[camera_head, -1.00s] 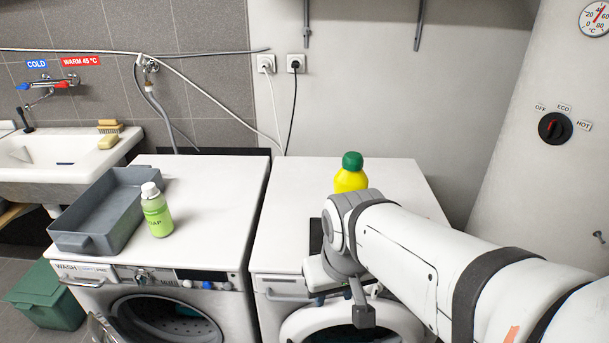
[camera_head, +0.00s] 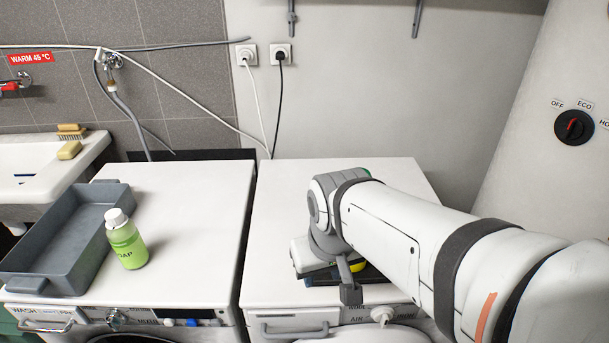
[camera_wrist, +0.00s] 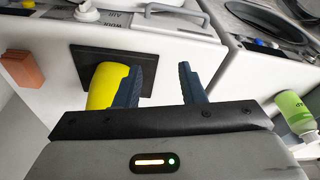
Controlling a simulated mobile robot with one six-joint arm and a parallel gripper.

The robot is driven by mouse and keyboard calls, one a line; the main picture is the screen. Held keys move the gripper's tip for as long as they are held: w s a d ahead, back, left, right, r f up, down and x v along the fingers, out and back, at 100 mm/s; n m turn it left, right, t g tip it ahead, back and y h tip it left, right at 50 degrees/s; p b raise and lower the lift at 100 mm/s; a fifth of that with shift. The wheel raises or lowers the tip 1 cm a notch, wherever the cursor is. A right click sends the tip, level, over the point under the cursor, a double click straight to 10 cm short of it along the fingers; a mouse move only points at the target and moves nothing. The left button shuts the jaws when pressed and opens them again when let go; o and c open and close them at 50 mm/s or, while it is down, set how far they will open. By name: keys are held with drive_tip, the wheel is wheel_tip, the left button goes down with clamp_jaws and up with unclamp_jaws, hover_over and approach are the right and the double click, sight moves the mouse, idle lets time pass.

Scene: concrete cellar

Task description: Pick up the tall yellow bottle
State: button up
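The tall yellow bottle (camera_wrist: 108,86) stands on a dark square mat (camera_wrist: 148,62) on top of the right-hand machine. In the head view my arm hides nearly all of it; only a sliver of yellow (camera_head: 357,266) and a bit of its green cap (camera_head: 371,172) show. My gripper (camera_wrist: 161,82) is open in the wrist view, with nothing between its two dark blue fingers. The bottle is outside them, on the left, partly covered by the left finger. I cannot tell whether finger and bottle touch.
A green soap bottle (camera_head: 126,240) and a grey tray (camera_head: 68,244) sit on the left-hand machine (camera_head: 195,220). An orange block (camera_wrist: 21,68) shows left of the yellow bottle in the wrist view. A wall with plugs (camera_head: 280,54) stands behind. The right-hand machine's back left is clear.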

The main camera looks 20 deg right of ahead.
drive_tip(key=shift+s, duration=0.15)
drive_tip(key=shift+o, duration=0.6)
drive_tip(key=shift+a, duration=0.1)
drive_tip(key=o, duration=0.6)
drive_tip(key=w+d+r+m+g+p, duration=0.1)
drive_tip(key=w+d+r+m+p, duration=0.3)
drive_tip(key=r+m, duration=0.5)
drive_tip(key=w, duration=0.2)
drive_tip(key=shift+w+d+r+m, duration=0.2)
drive_tip(key=shift+w+r+m, duration=0.1)
drive_tip(key=shift+w+m, duration=0.1)
wheel_tip(320, 180, up, 7)
drive_tip(key=m+g+p, duration=0.1)
drive_tip(key=m+p, duration=0.3)
drive_tip(key=m, duration=0.7)
hover_over(362, 172)
drive_tip(key=shift+s+a+r, duration=0.15)
drive_tip(key=shift+s+a, duration=0.05)
drive_tip(key=shift+a, duration=0.25)
drive_tip(key=shift+w+d+r+m+g, duration=0.15)
drive_tip(key=shift+d+r+m+g, duration=0.05)
drive_tip(key=shift+d+m+g, duration=0.1)
drive_tip(key=shift+d, duration=0.1)
drive_tip(key=shift+f+p, duration=0.5)
drive_tip(key=shift+f, duration=3.3)
